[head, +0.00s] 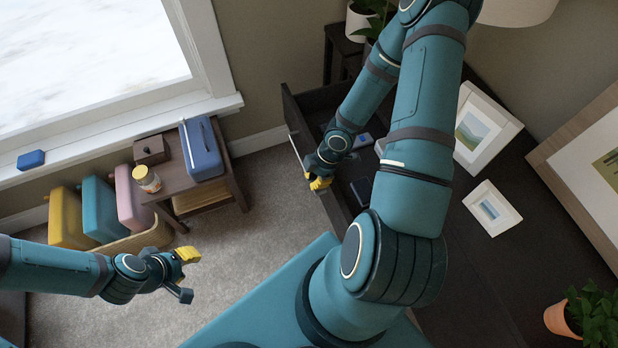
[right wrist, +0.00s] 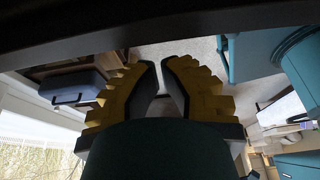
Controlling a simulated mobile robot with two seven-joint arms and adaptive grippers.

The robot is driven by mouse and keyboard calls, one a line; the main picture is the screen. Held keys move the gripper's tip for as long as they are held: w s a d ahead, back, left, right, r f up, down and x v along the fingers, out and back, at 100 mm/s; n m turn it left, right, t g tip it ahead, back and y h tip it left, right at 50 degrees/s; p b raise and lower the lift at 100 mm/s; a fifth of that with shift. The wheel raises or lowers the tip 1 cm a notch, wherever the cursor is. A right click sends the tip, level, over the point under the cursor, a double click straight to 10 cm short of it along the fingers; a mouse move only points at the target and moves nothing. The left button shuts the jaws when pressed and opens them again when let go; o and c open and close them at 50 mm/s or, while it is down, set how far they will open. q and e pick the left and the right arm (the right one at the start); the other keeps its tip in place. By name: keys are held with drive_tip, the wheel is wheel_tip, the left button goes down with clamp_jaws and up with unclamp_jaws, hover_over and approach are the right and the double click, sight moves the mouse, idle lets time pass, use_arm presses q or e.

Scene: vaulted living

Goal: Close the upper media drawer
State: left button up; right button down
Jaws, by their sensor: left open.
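The upper media drawer (head: 314,102) is pulled out of the dark cabinet (head: 460,232) in the head view, with a pale handle (head: 295,150) on its front. A few small items lie inside it. My right gripper (head: 319,184) is at the outer side of the drawer front, near the handle; my arm hides part of the drawer. In the right wrist view its yellow fingers (right wrist: 161,62) are apart with only floor visible between them, and a dark edge crosses above; contact is unclear. My left gripper (head: 188,275) is open and empty above the carpet.
Picture frames (head: 485,128) and a potted plant (head: 592,318) stand on the cabinet top. A small side table (head: 213,189) with a blue case (head: 201,150) and a jar (head: 147,180) stands under the window. Carpet between table and drawer is clear.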

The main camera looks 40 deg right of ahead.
use_arm(q)
drive_tip(key=shift+s+r+p, duration=0.1)
drive_tip(key=shift+r+p, duration=0.2)
drive_tip(key=shift+r, duration=0.2)
use_arm(e)
drive_tip(key=shift+s+d, duration=0.25)
drive_tip(key=shift+d, duration=0.45)
